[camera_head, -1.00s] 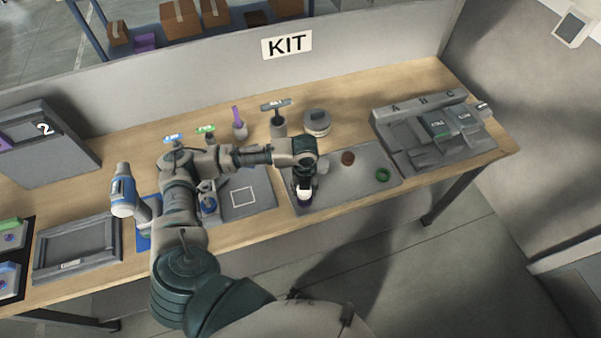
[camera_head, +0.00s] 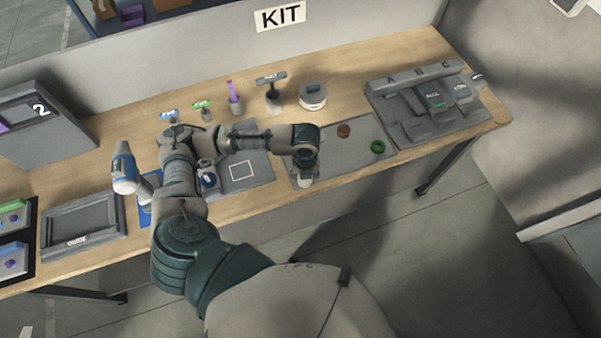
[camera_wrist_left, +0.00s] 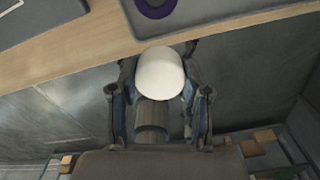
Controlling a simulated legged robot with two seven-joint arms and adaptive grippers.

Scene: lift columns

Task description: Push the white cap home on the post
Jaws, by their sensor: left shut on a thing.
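The white cap (camera_wrist_left: 160,72) is between the fingers of my left gripper (camera_wrist_left: 159,92) in the left wrist view. The cap (camera_head: 305,182) also shows under my left gripper (camera_head: 306,171) in the head view, by the left front of a grey mat. The gripper is shut on it. A grey cylinder (camera_wrist_left: 152,118) shows just below the cap in the wrist view; I cannot tell whether they are joined. I cannot tell for sure which thing is the post. My right gripper is not in view.
The grey mat (camera_head: 360,151) carries a brown disc (camera_head: 344,130) and a green ring (camera_head: 378,147). Upright tools and a round container (camera_head: 312,96) stand behind. A slotted rack (camera_head: 425,105) is at right. The table's front edge is close to the gripper.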

